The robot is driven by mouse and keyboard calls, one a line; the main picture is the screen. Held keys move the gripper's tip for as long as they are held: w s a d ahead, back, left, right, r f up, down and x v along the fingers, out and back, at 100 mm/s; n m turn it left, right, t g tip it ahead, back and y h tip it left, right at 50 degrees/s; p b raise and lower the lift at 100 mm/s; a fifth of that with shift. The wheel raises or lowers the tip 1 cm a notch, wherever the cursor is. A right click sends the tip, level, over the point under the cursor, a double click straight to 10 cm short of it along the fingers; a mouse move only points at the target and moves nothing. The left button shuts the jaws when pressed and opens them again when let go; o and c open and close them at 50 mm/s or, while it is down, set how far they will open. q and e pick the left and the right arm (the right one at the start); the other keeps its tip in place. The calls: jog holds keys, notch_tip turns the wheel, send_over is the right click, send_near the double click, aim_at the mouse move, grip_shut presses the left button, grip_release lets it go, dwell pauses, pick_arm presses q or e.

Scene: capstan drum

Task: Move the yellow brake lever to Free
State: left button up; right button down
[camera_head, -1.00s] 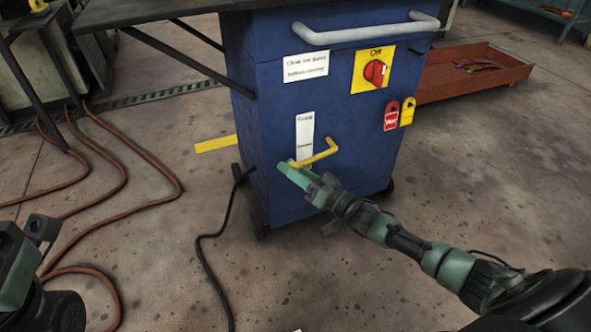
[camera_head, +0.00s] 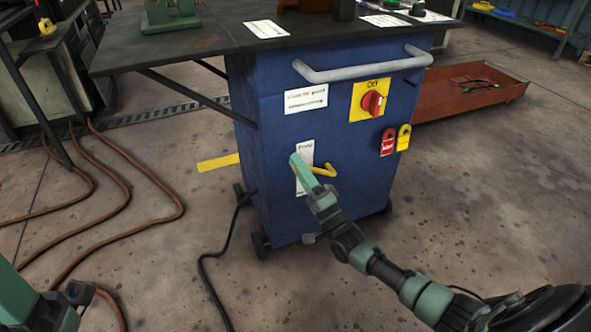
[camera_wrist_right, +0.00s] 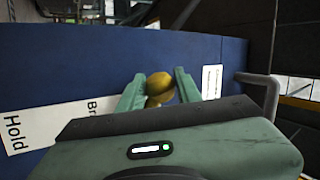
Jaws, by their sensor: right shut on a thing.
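The yellow brake lever (camera_head: 323,171) sticks out from the front of the blue cabinet (camera_head: 275,95), beside a white label (camera_head: 304,182) that is partly covered by my gripper. My right gripper (camera_head: 301,165) is at the lever's left end. That view shows the label with "Hold" (camera_wrist_right: 14,132) and part of a word starting "Br"; Free cannot be read. Of my left arm, parts show at the lower left of the head view, but its fingers do not.
Above the lever are a red rotary switch (camera_head: 373,103) on a yellow plate, marked Off, and a grey handle rail (camera_head: 362,68). Red and yellow tags (camera_head: 388,142) hang to the right. A black cable (camera_head: 205,262) lies on the floor at the left.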

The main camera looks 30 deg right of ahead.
jog(key=shift+d+r+m+h, duration=0.3)
jog(key=shift+r+m+h, duration=0.05)
jog(key=shift+m+h, duration=0.05)
jog(key=c, duration=1)
grip_release()
jog(key=shift+f, duration=0.1)
jog(key=shift+s+f, duration=0.15)
jog(key=shift+s, duration=0.1)
jog(key=p+v, duration=0.1)
jog(key=v, duration=0.6)
jog(key=shift+p, duration=0.35)
jog(key=shift+f, duration=0.1)
